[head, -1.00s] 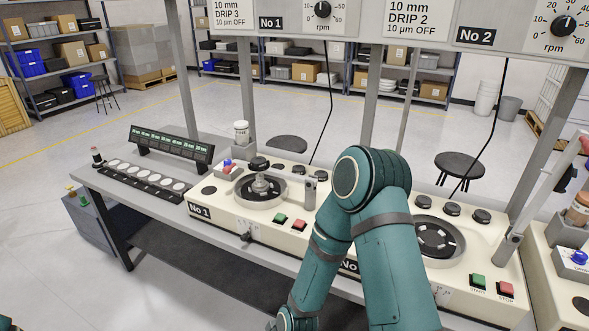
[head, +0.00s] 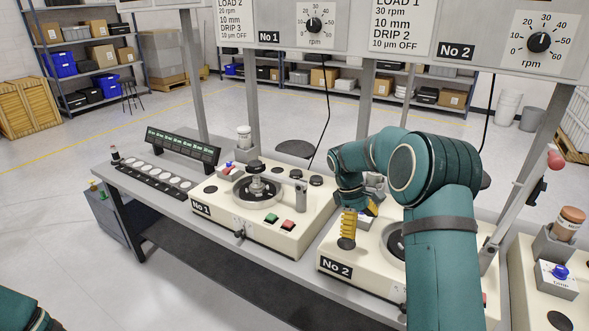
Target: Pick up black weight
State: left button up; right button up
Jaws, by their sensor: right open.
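Round black weights stand along the back of the No 1 machine: one at the left (head: 254,165), one in the middle (head: 295,174) and one at the right (head: 316,181). I cannot tell which one the task means. My right gripper (head: 358,218) is open, with yellow fingers, over the left part of the No 2 machine (head: 340,262). A flat black disc (head: 346,244) is just below the nearer finger; I cannot tell whether they touch. My right arm hides most of the No 2 machine's top. My left gripper is out of view.
The No 1 machine (head: 222,222) has a round plate (head: 240,196) and green and red buttons. Grey frame posts rise behind. Another machine with a blue button (head: 560,271) stands at right.

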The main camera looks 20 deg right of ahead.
aim_at(296, 174)
jog(key=i, duration=1.9)
